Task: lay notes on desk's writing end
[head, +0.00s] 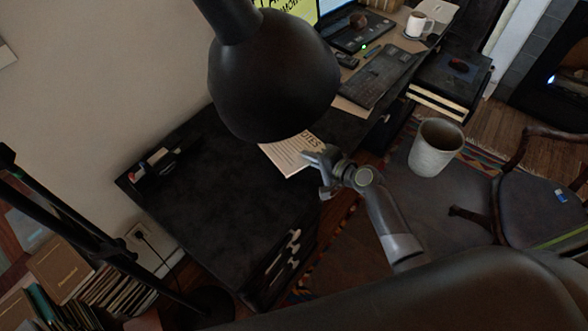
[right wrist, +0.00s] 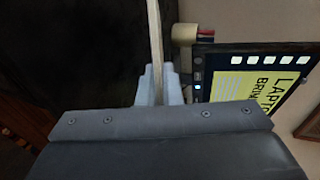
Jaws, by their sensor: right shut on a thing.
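The notes (head: 290,153) are a white printed sheet or pad; part of the title shows in the head view. My right gripper (head: 322,163) is shut on their right edge, over the desk's front side. In the right wrist view the notes (right wrist: 155,35) show edge-on as a thin pale strip between the gripper's fingers (right wrist: 160,85). The desk (head: 215,200) has a bare dark top at its left, near end. I cannot tell whether the notes touch the desk; their far part is hidden behind a black lamp head. My left gripper is not in view.
The black lamp head (head: 272,78) hangs large over the desk. A small tray with items (head: 160,160) sits at the desk's left corner. A keyboard (head: 378,77), a laptop and a white mug (head: 415,24) occupy the far end. A chair (head: 520,195) stands to the right.

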